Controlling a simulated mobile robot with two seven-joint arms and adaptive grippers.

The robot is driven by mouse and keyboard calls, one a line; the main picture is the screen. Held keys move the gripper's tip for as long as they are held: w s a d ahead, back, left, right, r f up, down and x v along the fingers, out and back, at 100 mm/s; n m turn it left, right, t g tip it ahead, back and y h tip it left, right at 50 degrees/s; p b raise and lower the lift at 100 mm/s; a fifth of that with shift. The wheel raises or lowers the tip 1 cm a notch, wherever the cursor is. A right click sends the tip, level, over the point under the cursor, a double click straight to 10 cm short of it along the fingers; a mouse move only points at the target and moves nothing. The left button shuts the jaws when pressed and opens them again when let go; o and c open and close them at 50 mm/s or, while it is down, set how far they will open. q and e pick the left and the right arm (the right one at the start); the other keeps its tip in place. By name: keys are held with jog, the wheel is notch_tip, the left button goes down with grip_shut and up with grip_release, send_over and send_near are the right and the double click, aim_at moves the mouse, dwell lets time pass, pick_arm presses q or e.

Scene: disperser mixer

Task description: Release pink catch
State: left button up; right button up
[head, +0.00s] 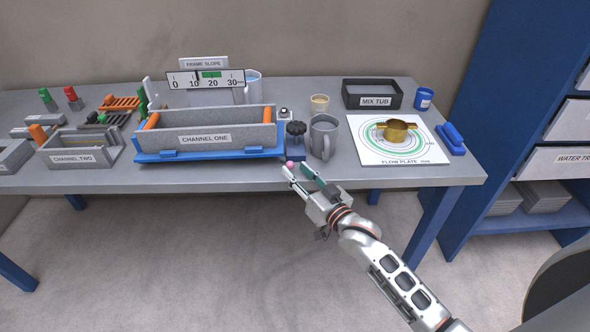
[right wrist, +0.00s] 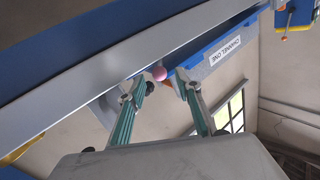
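The pink catch (head: 290,164) is a small pink ball at the front edge of the table, near the right end of the CHANNEL ONE trough (head: 205,139). It also shows in the right wrist view (right wrist: 159,74), in the gap between the fingertips and apparently just beyond them. My right gripper (head: 298,171) is open, with a visible gap on each side of the ball in its wrist view (right wrist: 160,82). I cannot tell whether either finger touches it. My left gripper is not in view.
A dark knob on a blue block (head: 296,142) and a grey mug (head: 323,137) stand close behind the right gripper. Open floor is in front of the table.

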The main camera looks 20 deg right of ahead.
jog(key=shift+x, duration=0.9)
grip_shut()
jog(key=shift+w+d+r+n+y+p, duration=0.15)
jog(key=shift+d+n+y+p, duration=0.15)
jog(key=shift+n+y+p, duration=0.25)
jog(key=shift+w+d+n+g+y, duration=0.15)
jog(key=shift+n+g+y, duration=0.25)
jog(key=shift+y, duration=0.25)
grip_release()
jog(key=shift+d, duration=0.1)
